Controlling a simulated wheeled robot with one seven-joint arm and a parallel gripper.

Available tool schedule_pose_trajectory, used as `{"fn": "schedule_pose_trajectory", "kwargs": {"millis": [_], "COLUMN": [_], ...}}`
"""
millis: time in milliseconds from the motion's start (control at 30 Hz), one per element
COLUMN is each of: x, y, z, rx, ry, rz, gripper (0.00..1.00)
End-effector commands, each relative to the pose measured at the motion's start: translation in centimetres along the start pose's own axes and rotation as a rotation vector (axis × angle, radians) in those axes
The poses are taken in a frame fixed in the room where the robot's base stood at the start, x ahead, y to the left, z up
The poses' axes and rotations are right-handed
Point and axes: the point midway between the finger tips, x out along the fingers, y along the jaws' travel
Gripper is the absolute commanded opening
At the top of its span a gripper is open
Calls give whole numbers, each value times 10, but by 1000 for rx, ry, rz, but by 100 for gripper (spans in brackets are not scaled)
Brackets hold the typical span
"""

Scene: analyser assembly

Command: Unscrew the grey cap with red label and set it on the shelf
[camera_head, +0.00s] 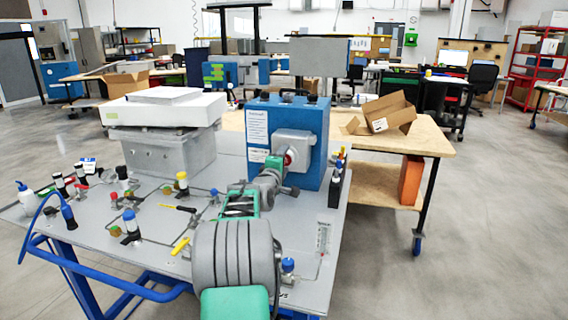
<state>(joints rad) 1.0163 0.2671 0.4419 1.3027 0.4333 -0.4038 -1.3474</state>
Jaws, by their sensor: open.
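A blue analyser box (312,125) stands upright on the grey cart top (160,262), with a grey housing (294,140) on its front. A small red spot, perhaps the red label of the grey cap, shows on the front of this housing at the end of my arm. The cap's edges are too small to make out. My gripper (279,165) is open, right in front of the red spot and overlapping it in the picture. Whether its fingers are around the cap or touching it cannot be told. No shelf can be clearly identified as the task's one.
A grey box with a white lid (165,108) stands left of the blue box. Several small valves and fittings, some with coloured tops, cover the cart's left side. A black holder (335,187) stands at the right edge. A wooden table (428,137) with an open carton (388,114) is behind.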

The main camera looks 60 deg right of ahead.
Motion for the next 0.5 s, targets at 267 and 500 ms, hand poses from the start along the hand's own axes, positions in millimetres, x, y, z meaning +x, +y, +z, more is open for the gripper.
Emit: {"fn": "schedule_pose_trajectory", "kwargs": {"millis": [267,500], "x": [0,0], "y": [-8,-8], "z": [0,0], "rx": [360,706], "ry": [1,2], "rz": [4,3], "gripper": [66,66]}}
